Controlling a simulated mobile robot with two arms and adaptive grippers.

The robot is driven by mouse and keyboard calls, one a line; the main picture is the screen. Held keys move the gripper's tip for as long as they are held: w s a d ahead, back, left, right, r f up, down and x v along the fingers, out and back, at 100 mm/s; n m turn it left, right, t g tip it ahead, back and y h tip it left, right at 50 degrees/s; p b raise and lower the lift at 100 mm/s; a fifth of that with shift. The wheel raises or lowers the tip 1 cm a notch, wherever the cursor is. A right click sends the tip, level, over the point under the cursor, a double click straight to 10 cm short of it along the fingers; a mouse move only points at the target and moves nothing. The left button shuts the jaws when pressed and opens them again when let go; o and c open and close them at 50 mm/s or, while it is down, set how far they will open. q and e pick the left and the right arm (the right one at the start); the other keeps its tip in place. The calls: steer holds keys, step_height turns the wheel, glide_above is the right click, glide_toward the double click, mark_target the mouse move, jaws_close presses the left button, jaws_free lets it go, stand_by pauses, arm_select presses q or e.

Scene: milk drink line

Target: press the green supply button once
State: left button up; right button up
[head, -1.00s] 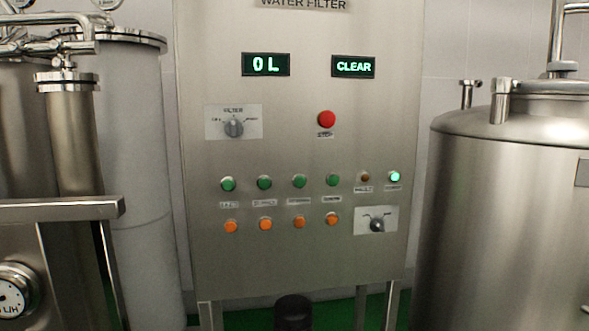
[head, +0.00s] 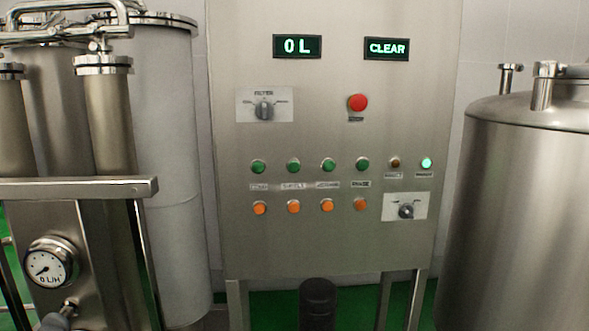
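The steel control panel (head: 340,235) stands upright in the middle of the head view. It has a row of green buttons: one at the far left (head: 258,167), a second (head: 293,166), a third (head: 328,165) and one further right (head: 362,165). Small labels sit under them; the second label (head: 293,185) looks like "SUPPLY", but the print is too blurred to be sure. Orange buttons (head: 293,206) form a row below. Neither of my grippers is in view, and nothing covers the buttons.
The panel also has a red button (head: 357,103), a filter knob (head: 265,111), a lower knob (head: 406,211), and displays reading "0 L" (head: 297,46) and "CLEAR" (head: 387,48). A steel tank (head: 530,210) stands right; pipework and a gauge (head: 50,262) stand left.

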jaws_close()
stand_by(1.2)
